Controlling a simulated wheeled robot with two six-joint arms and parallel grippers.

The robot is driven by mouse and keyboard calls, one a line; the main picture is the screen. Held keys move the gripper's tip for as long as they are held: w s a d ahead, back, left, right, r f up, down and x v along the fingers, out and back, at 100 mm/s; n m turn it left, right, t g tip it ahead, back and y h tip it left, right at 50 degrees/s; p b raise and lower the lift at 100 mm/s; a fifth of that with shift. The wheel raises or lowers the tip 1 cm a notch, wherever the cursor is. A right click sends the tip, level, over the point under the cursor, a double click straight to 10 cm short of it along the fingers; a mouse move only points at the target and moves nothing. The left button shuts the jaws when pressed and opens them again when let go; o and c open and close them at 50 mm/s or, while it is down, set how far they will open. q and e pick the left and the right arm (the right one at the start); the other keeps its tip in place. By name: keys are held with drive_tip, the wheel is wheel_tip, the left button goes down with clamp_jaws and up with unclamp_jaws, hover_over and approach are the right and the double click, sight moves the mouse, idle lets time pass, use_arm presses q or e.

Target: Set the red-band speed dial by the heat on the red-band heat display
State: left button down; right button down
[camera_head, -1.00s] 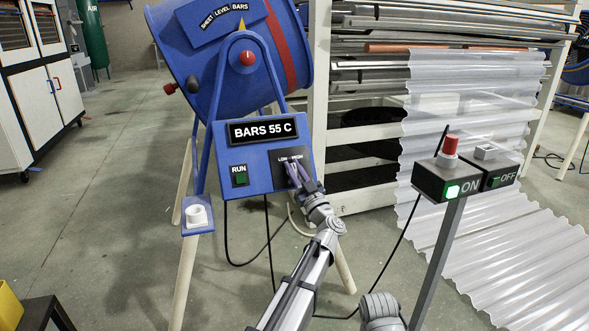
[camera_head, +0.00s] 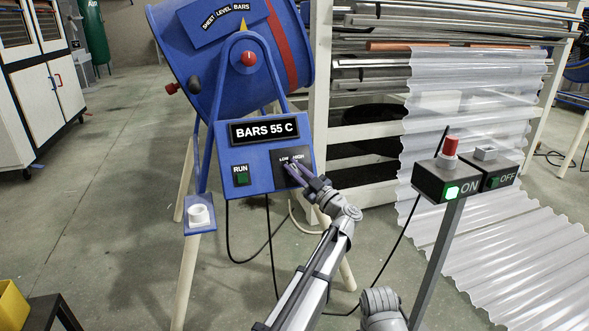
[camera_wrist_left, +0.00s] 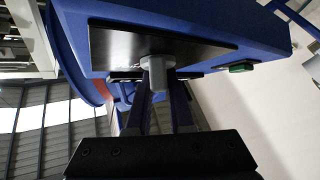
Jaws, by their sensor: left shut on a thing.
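The blue drum machine (camera_head: 225,75) carries a red band on its right side. Its heat display (camera_head: 264,131) reads "BARS 55 C". The speed dial's black panel (camera_head: 283,157), marked LOW and HIGH, is at the right of the blue box below the display. My left gripper (camera_head: 292,170) is at this panel, its fingers covering the dial in the head view. In the left wrist view, my left gripper (camera_wrist_left: 160,104) is shut on the grey dial knob (camera_wrist_left: 156,74), which stands out from the black panel. The dial's pointing is hidden. My right gripper is out of view.
A green RUN button (camera_head: 241,175) is left of the dial. An ON/OFF post (camera_head: 445,187) with a lit green ON lamp stands to the right, before corrugated sheets (camera_head: 515,235). A rack of bars (camera_head: 430,60) stands behind. Cables hang below the box.

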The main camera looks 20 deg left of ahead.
sight(298, 172)
use_arm(q)
drive_tip(key=c, duration=0.8)
unclamp_jaws()
drive_tip(key=b+v, duration=0.2)
drive_tip(key=v, duration=0.5)
drive_tip(key=shift+d+f+b, duration=0.1)
drive_tip(key=shift+b, duration=0.25)
drive_tip(key=shift+s+d, duration=0.2)
